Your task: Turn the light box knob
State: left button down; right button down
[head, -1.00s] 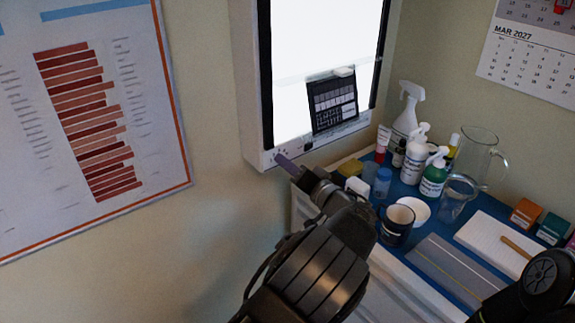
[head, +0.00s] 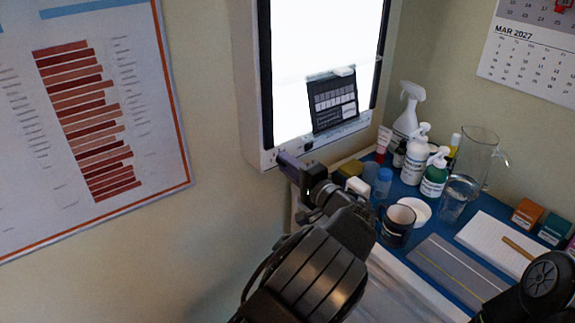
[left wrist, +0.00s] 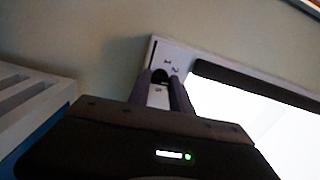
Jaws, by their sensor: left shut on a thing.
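The light box (head: 252,90) hangs on the wall with its panel lit bright white. A dark sheet (head: 333,102) is on the lower part of the panel. My left gripper (head: 284,160) is at the box's lower left corner and hides the knob in the head view. In the left wrist view the purple-grey fingers of my left gripper (left wrist: 161,84) are shut on the black light box knob (left wrist: 159,75), one on each side. Small markings show beside the knob on the white frame. My right gripper is not in view.
Below the box, a blue-topped surface (head: 421,252) holds bottles, a dark mug (head: 397,226), a clear jug (head: 480,160) and small boxes. A chart (head: 90,120) hangs left and a calendar (head: 530,60) right. The wall between chart and box is bare.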

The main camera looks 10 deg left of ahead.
pick_arm(q)
jog(key=m+p, duration=0.3)
jog(key=m, duration=0.5)
jog(key=shift+m, duration=0.3)
jog(key=shift+f, duration=0.1)
jog(key=c, duration=1.2)
grip_release()
jog(key=shift+o, duration=0.2)
jog(key=b+v, duration=0.1)
jog(key=v, duration=0.7)
jog(key=shift+w, duration=0.1)
